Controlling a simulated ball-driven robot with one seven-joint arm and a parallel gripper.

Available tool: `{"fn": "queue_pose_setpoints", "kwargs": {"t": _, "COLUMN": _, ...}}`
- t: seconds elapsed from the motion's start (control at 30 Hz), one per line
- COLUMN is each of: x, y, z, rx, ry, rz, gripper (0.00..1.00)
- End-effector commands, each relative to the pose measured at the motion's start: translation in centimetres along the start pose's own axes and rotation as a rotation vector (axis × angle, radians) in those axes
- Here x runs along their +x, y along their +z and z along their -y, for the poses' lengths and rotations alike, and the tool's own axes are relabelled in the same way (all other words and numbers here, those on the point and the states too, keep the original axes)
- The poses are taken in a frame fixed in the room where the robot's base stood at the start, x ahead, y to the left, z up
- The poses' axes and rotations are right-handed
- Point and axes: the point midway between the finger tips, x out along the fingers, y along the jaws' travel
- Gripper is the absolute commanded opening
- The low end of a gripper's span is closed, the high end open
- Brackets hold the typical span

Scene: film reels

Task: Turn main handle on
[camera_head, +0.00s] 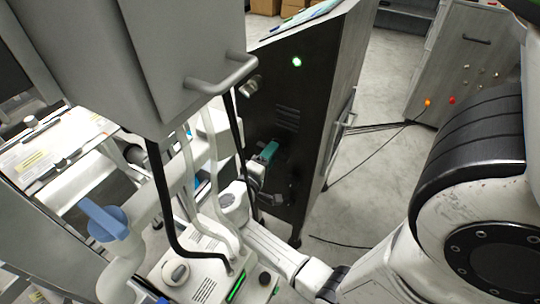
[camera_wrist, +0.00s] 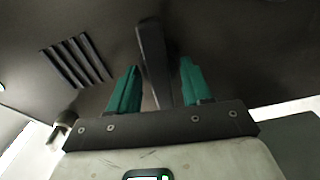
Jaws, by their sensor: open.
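A dark lever-like handle (camera_wrist: 152,45) stands out from the dark panel in the wrist view. I take it to be the main handle. My gripper (camera_wrist: 161,66) is open, with one teal finger on each side of the handle. The handle looks nearer the left finger, and I cannot tell whether they touch. In the head view my gripper (camera_head: 268,152) is at the front of the black cabinet (camera_head: 290,95), below its vents. The handle is hard to make out there against the dark panel and the gripper.
A green light (camera_head: 297,62) glows high on the cabinet. A grey box with a bar handle (camera_head: 222,75) hangs at upper left. White equipment with a blue knob (camera_head: 105,218) stands at lower left.

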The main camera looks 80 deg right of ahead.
Motion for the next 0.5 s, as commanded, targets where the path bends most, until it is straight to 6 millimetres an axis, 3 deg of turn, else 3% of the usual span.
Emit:
{"fn": "queue_pose_setpoints", "kwargs": {"t": 0.07, "x": -0.01, "y": 0.00, "z": 0.00, "rx": 0.000, "ry": 0.000, "rz": 0.000, "gripper": 0.45}}
{"fn": "queue_pose_setpoints", "kwargs": {"t": 0.4, "x": -0.03, "y": 0.01, "z": 0.02, "rx": 0.000, "ry": -0.001, "rz": 0.000, "gripper": 0.13}}
{"fn": "queue_pose_setpoints", "kwargs": {"t": 0.5, "x": -0.04, "y": 0.01, "z": -0.04, "rx": -0.016, "ry": -0.001, "rz": 0.000, "gripper": 0.12}}
